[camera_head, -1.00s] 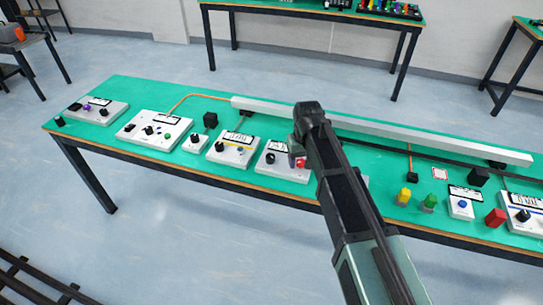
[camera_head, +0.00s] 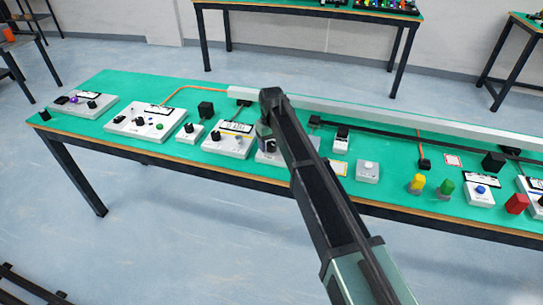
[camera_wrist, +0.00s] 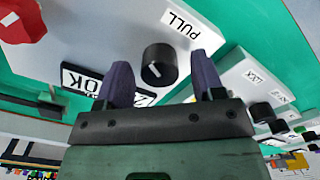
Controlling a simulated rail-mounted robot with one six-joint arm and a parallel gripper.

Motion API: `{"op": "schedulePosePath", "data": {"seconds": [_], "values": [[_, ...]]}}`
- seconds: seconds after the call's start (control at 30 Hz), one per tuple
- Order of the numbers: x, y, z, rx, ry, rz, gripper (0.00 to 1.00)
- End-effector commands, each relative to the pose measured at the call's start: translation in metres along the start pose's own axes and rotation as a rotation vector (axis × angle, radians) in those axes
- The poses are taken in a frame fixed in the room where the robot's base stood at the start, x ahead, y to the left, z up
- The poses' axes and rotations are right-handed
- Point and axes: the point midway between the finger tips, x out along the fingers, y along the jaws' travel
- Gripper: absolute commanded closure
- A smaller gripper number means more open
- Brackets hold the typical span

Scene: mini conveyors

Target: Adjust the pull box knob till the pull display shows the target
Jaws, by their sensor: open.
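The pull box (camera_wrist: 110,35) is white with a "PULL" label, and its black round knob (camera_wrist: 158,65) carries a pale pointer line. In the wrist view my gripper (camera_wrist: 160,62) is open, one dark finger on each side of the knob. I cannot tell whether the fingers touch it. In the head view my arm hides most of the box (camera_head: 265,157).
A white box (camera_wrist: 245,75) with black knobs stands close on the right in the wrist view. In the head view a long white rail (camera_head: 400,118) runs behind the boxes on the green table (camera_head: 130,85).

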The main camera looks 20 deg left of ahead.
Motion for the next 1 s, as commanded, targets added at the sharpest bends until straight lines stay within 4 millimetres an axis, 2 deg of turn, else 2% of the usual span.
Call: {"op": "schedulePosePath", "data": {"seconds": [0.03, 0.27, 0.37, 0.6, 0.73, 1.0], "values": [[0.0084, 0.0001, 0.0000, 0.000, 0.000, 0.000, 0.38], [0.0053, 0.0002, 0.0001, 0.000, 0.000, 0.000, 0.38], [0.0052, 0.0001, 0.0001, 0.000, 0.000, 0.000, 0.50], [0.0053, 0.0001, 0.0002, 0.000, 0.000, 0.000, 0.87], [0.0054, 0.0001, 0.0001, 0.038, 0.000, 0.000, 0.87], [0.0054, -0.0001, 0.0002, 0.336, 0.000, 0.000, 0.87]]}}
